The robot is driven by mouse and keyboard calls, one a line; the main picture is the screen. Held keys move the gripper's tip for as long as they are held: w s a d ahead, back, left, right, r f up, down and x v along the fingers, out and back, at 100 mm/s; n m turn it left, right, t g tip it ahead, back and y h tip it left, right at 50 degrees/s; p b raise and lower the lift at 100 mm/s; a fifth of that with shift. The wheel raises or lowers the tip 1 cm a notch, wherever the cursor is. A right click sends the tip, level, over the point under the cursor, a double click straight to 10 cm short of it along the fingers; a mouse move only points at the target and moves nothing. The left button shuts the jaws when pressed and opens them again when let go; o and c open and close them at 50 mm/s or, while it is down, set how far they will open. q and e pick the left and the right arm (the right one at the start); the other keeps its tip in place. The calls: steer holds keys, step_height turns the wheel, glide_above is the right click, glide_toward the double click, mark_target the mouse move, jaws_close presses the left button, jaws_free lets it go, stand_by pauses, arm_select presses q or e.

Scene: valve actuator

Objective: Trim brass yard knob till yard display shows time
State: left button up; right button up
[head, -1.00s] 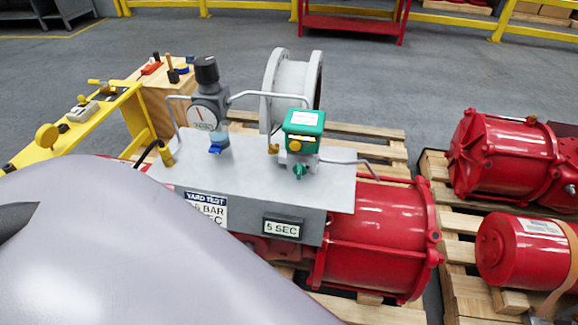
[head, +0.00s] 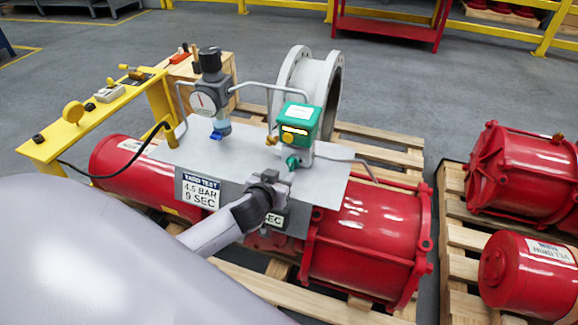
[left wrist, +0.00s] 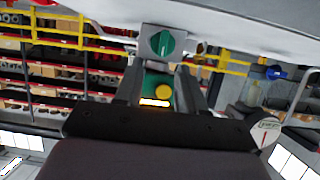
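The green box (head: 303,118) stands on the grey plate, with a small lit amber display (head: 295,131) too small to read. A round brass knob (head: 289,140) sits below the display; it also shows in the left wrist view (left wrist: 163,90). Under the box is a teal knob (head: 292,163), also in the left wrist view (left wrist: 162,43). A white sign (head: 200,192) reads YARD TEST, 4.5 BAR, 9 SEC. My left gripper (head: 272,178) is in front of the plate, below the teal knob and apart from it. Its fingers (left wrist: 161,88) are open and empty. My right gripper is out of view.
A black-framed label (head: 275,220) ending in EC is partly hidden by my gripper. A gauge (head: 205,101) with a black-topped regulator stands left of the box. Thin pipes rise around both. A yellow stand (head: 100,105) is at left, red cylinders (head: 365,232) below.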

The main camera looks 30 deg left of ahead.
mark_target(290, 164)
arm_select(q)
steer(key=shift+w+a+r, duration=0.2)
steer(key=shift+w+a, duration=0.05)
steer(key=shift+w+f, duration=0.1)
steer(key=shift+w, duration=0.1)
steer(key=shift+b+x, duration=0.4)
steer(key=shift+x, duration=2.8)
steer(key=shift+a, duration=0.1)
jaws_close()
